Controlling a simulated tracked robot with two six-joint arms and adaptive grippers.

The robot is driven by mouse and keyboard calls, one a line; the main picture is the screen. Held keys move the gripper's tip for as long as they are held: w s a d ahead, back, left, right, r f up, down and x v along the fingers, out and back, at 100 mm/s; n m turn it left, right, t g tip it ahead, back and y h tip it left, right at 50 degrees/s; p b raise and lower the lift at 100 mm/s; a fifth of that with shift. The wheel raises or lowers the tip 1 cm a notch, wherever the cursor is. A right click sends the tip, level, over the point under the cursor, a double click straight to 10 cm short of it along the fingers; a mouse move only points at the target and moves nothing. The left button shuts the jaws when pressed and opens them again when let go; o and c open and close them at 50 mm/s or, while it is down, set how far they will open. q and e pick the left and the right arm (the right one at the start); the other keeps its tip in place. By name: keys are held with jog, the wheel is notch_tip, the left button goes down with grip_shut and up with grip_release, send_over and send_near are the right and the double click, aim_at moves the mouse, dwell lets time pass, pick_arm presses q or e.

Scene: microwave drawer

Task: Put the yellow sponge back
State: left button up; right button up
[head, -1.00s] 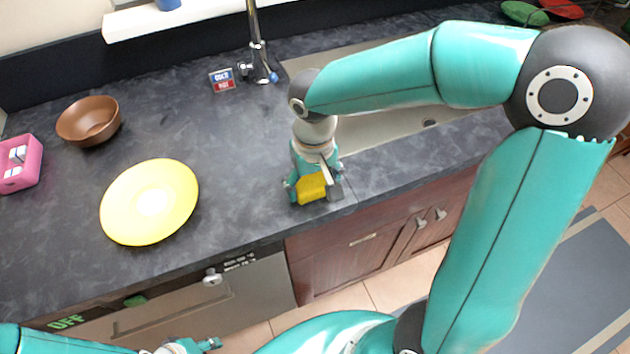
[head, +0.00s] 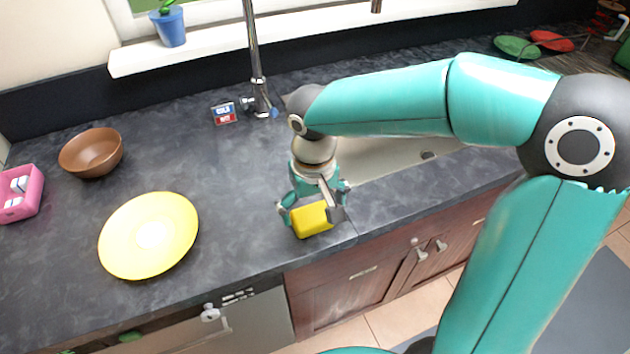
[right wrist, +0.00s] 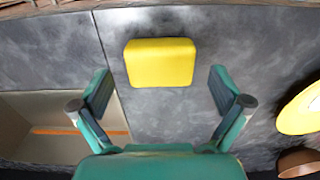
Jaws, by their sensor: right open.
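The yellow sponge (head: 311,220) lies on the dark countertop close to its front edge, just left of the sink. My right gripper (head: 315,208) is above it and open, partly covering the sponge in the head view. In the right wrist view the sponge (right wrist: 160,62) sits centred between my open right fingers (right wrist: 162,92), a little past their tips, with a clear gap on both sides. My left gripper is out of view.
The sink (head: 385,158) is to the right, with a faucet (head: 257,70) behind. A yellow plate (head: 150,236), a brown bowl (head: 92,152) and a pink holder (head: 18,194) stand at left. Cabinets (head: 370,275) are below the counter. The counter between plate and sponge is clear.

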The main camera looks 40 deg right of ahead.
aim_at(314, 218)
notch_tip(314, 218, up, 9)
jog(key=shift+f, duration=0.2)
dwell(0.6)
